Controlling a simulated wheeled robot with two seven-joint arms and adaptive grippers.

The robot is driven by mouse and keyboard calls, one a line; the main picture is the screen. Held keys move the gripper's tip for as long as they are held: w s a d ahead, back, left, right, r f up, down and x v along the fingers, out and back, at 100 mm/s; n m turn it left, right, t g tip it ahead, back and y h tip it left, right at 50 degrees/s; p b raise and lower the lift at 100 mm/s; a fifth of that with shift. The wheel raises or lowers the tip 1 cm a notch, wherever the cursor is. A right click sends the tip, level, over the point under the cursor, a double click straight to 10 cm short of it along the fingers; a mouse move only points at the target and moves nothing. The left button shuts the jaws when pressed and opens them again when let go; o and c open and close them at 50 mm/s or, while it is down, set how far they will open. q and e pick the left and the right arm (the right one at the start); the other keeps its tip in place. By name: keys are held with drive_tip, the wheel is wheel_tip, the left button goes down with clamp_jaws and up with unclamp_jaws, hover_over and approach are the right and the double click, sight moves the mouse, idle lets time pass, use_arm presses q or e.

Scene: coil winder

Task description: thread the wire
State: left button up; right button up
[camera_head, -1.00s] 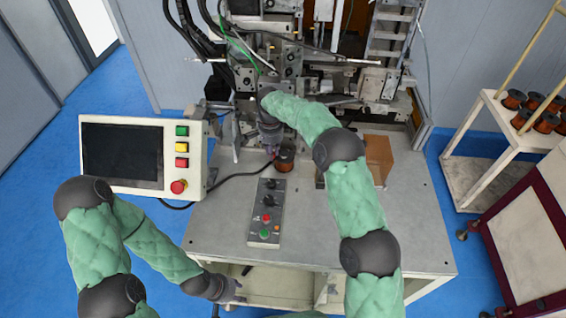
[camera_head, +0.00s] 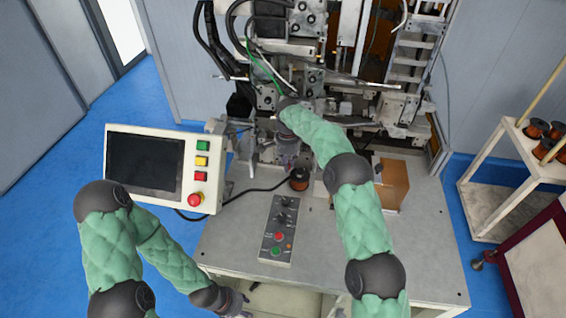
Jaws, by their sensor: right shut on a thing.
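A spool of copper-coloured wire (camera_head: 299,181) stands upright on the machine's grey table, behind the button panel. My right gripper (camera_head: 286,158) is small and dark at the end of the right arm, pointing down just above and behind the spool, in front of the winder's mechanism. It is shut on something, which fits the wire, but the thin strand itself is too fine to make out. The coil winder (camera_head: 345,85) fills the back of the table. My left gripper (camera_head: 240,304) hangs low at the table's front edge, away from the spool; its fingers are unclear.
A control screen box (camera_head: 150,170) stands at the left of the table. A button panel (camera_head: 278,230) lies on the middle of the table. A cardboard-brown box (camera_head: 391,184) sits right of my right arm. A cart with several spools (camera_head: 540,128) stands at the right.

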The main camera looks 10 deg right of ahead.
drive_tip(key=d+r+m+p, duration=0.1)
drive_tip(key=d+p, duration=0.2)
drive_tip(key=d, duration=0.1)
drive_tip(key=d+r+m+p, duration=0.1)
drive_tip(key=d+r+p, duration=0.1)
drive_tip(key=d+p, duration=0.1)
drive_tip(key=d+r+m+p, duration=0.1)
drive_tip(key=d+p, duration=0.1)
drive_tip(key=d, duration=0.3)
drive_tip(key=shift+r+p, duration=0.15)
drive_tip(key=shift+p, duration=0.25)
drive_tip(key=shift+d+f, duration=0.2)
drive_tip(key=shift+f+b, duration=0.75)
drive_tip(key=shift+f, duration=1.6)
drive_tip(key=shift+f+b, duration=0.85)
drive_tip(key=shift+f, duration=0.2)
drive_tip(key=o, duration=0.8)
drive_tip(key=shift+c, duration=0.2)
